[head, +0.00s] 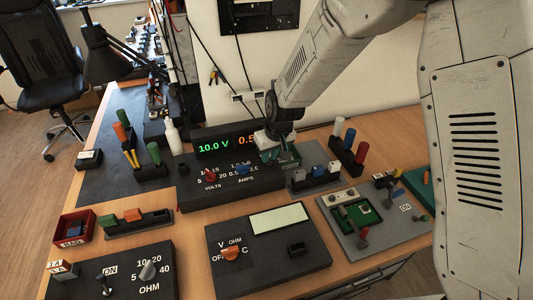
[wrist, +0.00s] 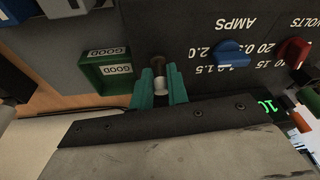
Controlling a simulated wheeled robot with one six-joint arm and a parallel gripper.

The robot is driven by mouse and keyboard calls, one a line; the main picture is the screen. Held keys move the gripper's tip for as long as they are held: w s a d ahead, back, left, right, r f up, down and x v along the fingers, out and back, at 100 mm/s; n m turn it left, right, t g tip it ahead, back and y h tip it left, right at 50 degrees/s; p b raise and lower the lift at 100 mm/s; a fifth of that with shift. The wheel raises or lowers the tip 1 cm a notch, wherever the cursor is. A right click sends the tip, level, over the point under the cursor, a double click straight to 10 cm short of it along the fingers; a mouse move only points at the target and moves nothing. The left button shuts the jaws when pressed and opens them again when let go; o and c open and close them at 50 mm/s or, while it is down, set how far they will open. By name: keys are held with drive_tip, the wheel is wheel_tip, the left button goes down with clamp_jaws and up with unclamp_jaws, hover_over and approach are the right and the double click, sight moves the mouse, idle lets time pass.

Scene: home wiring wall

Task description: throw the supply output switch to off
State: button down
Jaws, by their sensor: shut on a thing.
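The supply (head: 225,190) is a black box in the middle of the bench. Its lit display (head: 215,145) reads 10.0 V in green, with an orange number partly hidden by my arm. My gripper (head: 272,158) is at the right end of the supply. In the wrist view my green fingers (wrist: 158,93) are shut on the switch lever (wrist: 158,68), a short metal toggle with a pale tip. The lever is hidden in the head view. I cannot read its on or off mark.
A red volts knob (wrist: 293,51) and a blue amps knob (wrist: 231,55) sit beside the switch. A green tray marked GOOD (wrist: 88,74) stands close to my fingers. Racks of coloured handles (head: 350,150) and a black meter box (head: 265,265) are nearby.

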drive_tip(key=shift+s+d+t, duration=0.1)
drive_tip(key=shift+s+t, duration=0.2)
drive_tip(key=shift+t, duration=0.4)
drive_tip(key=shift+s+d+t, duration=0.1)
drive_tip(key=shift+s+t, duration=0.2)
drive_tip(key=shift+t, duration=0.4)
drive_tip(key=shift+s+f+t+y, duration=0.15)
drive_tip(key=shift+s+t+y, duration=0.1)
drive_tip(key=shift+t+y, duration=0.3)
drive_tip(key=shift+s+f+t+y, duration=0.15)
drive_tip(key=shift+s+t+y, duration=0.15)
drive_tip(key=shift+t, duration=0.65)
drive_tip(key=shift+s+f+t+y, duration=0.1)
drive_tip(key=shift+s+t+y, duration=0.2)
drive_tip(key=shift+t, duration=0.6)
drive_tip(key=shift+w, duration=0.1)
drive_tip(key=c, duration=1.4)
unclamp_jaws()
drive_tip(key=shift+d, duration=0.1)
drive_tip(key=shift+r, duration=0.1)
